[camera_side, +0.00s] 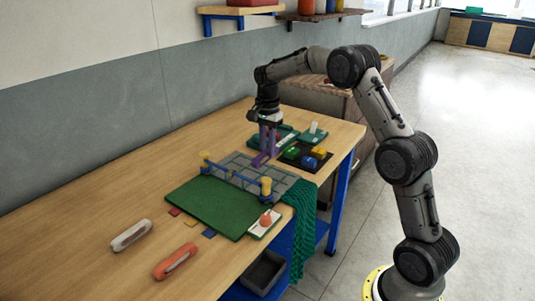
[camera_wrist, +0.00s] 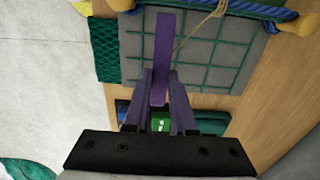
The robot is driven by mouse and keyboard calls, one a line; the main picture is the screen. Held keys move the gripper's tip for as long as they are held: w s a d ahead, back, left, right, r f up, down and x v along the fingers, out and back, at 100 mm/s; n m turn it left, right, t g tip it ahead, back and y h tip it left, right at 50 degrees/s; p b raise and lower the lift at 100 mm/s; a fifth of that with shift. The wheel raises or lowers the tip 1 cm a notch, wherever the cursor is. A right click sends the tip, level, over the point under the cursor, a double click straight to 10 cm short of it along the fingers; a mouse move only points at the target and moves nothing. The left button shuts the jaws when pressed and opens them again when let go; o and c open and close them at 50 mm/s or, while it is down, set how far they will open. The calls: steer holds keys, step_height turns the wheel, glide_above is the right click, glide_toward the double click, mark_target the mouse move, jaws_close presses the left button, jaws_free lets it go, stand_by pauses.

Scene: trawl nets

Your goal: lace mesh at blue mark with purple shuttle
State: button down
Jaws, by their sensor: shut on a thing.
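My gripper (camera_wrist: 161,95) is shut on the purple shuttle (camera_wrist: 161,50), which also shows in the side view (camera_side: 262,159). The shuttle points away from the fingers toward the mesh. The mesh (camera_wrist: 207,62) is green twine over a grey panel; in the side view the panel (camera_side: 284,180) lies behind the blue rail (camera_side: 235,177). A thin tan twine (camera_wrist: 198,28) runs beside the shuttle. A blue square (camera_side: 209,233) lies at the green board's near edge, beside a yellow square (camera_side: 192,222) and a red one (camera_side: 174,211). I cannot tell whether the shuttle touches the mesh.
Yellow posts (camera_side: 266,187) hold the rail above the green board (camera_side: 215,204). Green netting (camera_side: 303,215) hangs over the table edge. Coloured blocks (camera_side: 318,152) sit behind. The left table is clear.

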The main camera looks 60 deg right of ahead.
steer(key=shift+r, duration=0.15)
steer(key=shift+a, duration=0.2)
steer(key=a, duration=1.5)
stand_by(0.8)
